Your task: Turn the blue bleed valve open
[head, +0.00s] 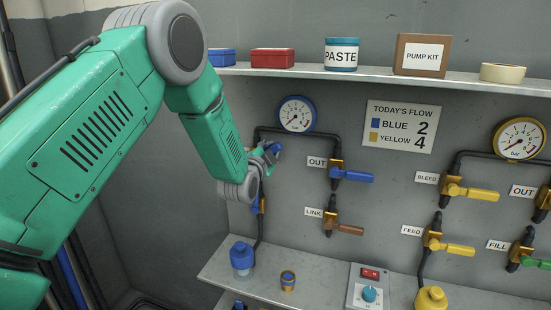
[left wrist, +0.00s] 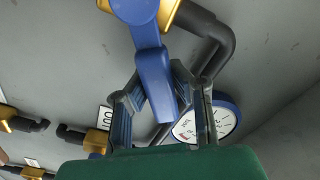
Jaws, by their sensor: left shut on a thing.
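The blue bleed valve's handle (head: 275,148) shows only as a small blue piece at my left gripper (head: 264,158) on the left part of the wall panel in the head view. In the left wrist view the blue handle (left wrist: 155,80) runs from the brass valve body (left wrist: 178,12) down between the fingers of my left gripper (left wrist: 160,105). The gripper is shut on the handle. In the head view my gripper and wrist hide most of the valve and its label. My right gripper is in neither view.
The blue-rimmed gauge (head: 297,114) sits just above right of the gripper. The blue OUT valve (head: 350,175) and brown LINK valve (head: 345,228) are to the right. A shelf (head: 400,77) is above; a lower ledge holds a blue bottle (head: 242,256).

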